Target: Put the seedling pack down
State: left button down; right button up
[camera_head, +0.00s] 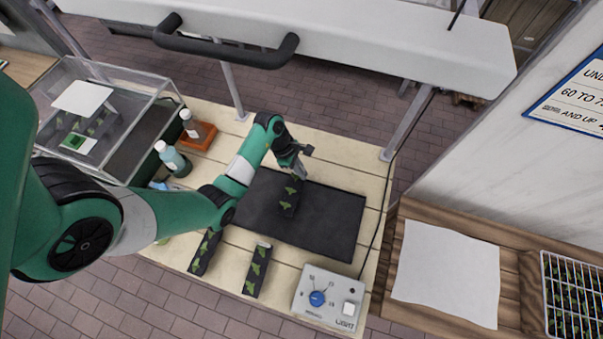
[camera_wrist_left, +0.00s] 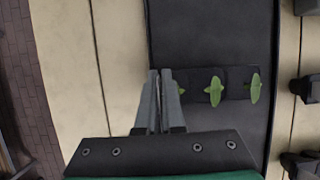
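A dark seedling pack (camera_head: 288,203) with green leaves is at the black mat (camera_head: 335,225), near the mat's upper middle in the head view. The pack also shows in the wrist view (camera_wrist_left: 236,82), running right from the fingers. My left gripper (camera_head: 301,170) is at the pack's far end. In the wrist view its fingers (camera_wrist_left: 162,85) are nearly together over that end and hide it. They look shut on the pack's end. Whether the pack's underside touches the mat cannot be told. My right gripper is not in view.
Two more seedling packs (camera_head: 256,270) (camera_head: 204,253) lie on the wooden table below the mat. A control box (camera_head: 327,298) with a blue knob is at the near edge. A clear bin (camera_head: 100,110) and bottles (camera_head: 172,157) stand left. The mat's right part is clear.

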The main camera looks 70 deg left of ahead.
pick_arm(q)
jog(key=shift+f, duration=0.3)
jog(key=c, duration=1.4)
grip_release()
jog(key=shift+c, duration=0.2)
jog(key=o, duration=0.4)
jog(key=p+v, duration=0.5)
jog(key=v, duration=0.7)
jog(key=shift+r, duration=0.2)
